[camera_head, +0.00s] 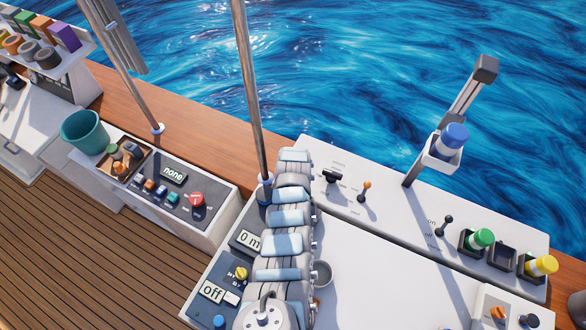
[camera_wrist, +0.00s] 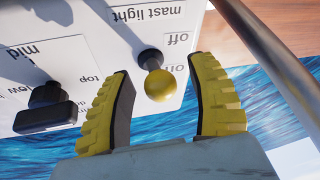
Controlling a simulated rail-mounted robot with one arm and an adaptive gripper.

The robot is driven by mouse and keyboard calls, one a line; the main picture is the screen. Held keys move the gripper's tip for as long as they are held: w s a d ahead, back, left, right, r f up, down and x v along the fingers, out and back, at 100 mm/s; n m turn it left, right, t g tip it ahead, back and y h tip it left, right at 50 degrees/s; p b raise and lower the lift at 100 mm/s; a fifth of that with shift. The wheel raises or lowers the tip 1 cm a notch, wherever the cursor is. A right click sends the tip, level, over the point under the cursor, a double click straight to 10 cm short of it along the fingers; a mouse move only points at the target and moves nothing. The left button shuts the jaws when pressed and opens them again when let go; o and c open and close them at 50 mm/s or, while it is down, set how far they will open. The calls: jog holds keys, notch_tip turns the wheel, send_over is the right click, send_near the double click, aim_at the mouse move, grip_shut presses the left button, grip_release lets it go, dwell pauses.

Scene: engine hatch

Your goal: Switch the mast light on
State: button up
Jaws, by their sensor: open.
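The mast light switch (camera_wrist: 160,84) is a short lever with a dark round base and a yellow ball tip. In the wrist view it stands on a white panel (camera_wrist: 85,20) beside the upside-down words "mast light", "off" and "on". The ball appears on the "on" label's side, but I cannot tell its setting for sure. My gripper (camera_wrist: 161,103) is open, one yellow-padded finger on either side of the ball, with gaps visible and nothing held. In the head view my arm hides both the gripper and this switch.
A black handle (camera_wrist: 48,108) labelled top, mid and low is beside the switch; it also shows in the head view (camera_head: 332,177). An orange-tipped lever (camera_head: 365,187) stands further right. A metal pole (camera_head: 250,95) rises close by my arm.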

dwell(0.3)
grip_shut()
jog(key=shift+a+f, duration=0.1)
jog(key=shift+f, duration=0.05)
